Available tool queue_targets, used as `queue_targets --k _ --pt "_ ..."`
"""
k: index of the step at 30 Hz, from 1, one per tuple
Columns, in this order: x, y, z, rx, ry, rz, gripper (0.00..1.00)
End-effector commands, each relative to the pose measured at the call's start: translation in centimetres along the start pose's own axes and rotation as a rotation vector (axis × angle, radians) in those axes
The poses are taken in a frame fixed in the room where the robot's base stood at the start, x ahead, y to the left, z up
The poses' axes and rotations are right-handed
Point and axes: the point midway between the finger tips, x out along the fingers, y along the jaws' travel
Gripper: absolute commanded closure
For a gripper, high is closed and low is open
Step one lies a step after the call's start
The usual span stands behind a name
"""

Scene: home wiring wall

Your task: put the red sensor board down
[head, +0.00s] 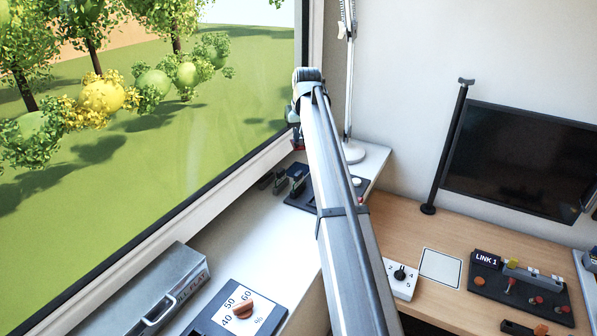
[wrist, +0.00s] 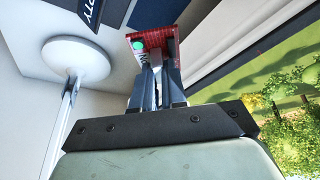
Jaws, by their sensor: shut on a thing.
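The red sensor board (wrist: 163,42) is at the tips of my gripper (wrist: 157,80) in the wrist view. It is small and red, with a round green spot on its left side. My gripper is shut on it. In the head view my gripper (head: 297,128) is at the far end of my arm, by the window edge, and mostly hidden behind the arm. A bit of red shows there, too small to make out well. I cannot tell how high the board is above the white sill.
A dark panel (head: 299,203) with several levers lies on the white sill (head: 222,252). A white lamp base (head: 353,152) stands close by on the right. A grey toolbox (head: 150,290) and a dial panel (head: 240,315) are nearer. A white square (head: 440,267) lies on the wooden desk.

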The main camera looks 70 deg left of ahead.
Motion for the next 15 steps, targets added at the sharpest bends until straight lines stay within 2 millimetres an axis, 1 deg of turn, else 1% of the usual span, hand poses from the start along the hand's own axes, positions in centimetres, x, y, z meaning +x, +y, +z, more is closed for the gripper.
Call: queue_targets --k 1,5,8,15 --pt "0.3 -0.1 -0.7 -0.020 0.003 -0.009 1.00" --pt "1.0 -0.2 -0.9 -0.050 0.006 -0.020 1.00" --pt "2.0 -0.2 -0.5 -0.055 0.005 -0.021 1.00" --pt "5.5 -0.2 1.0 -0.053 0.005 -0.021 1.00"
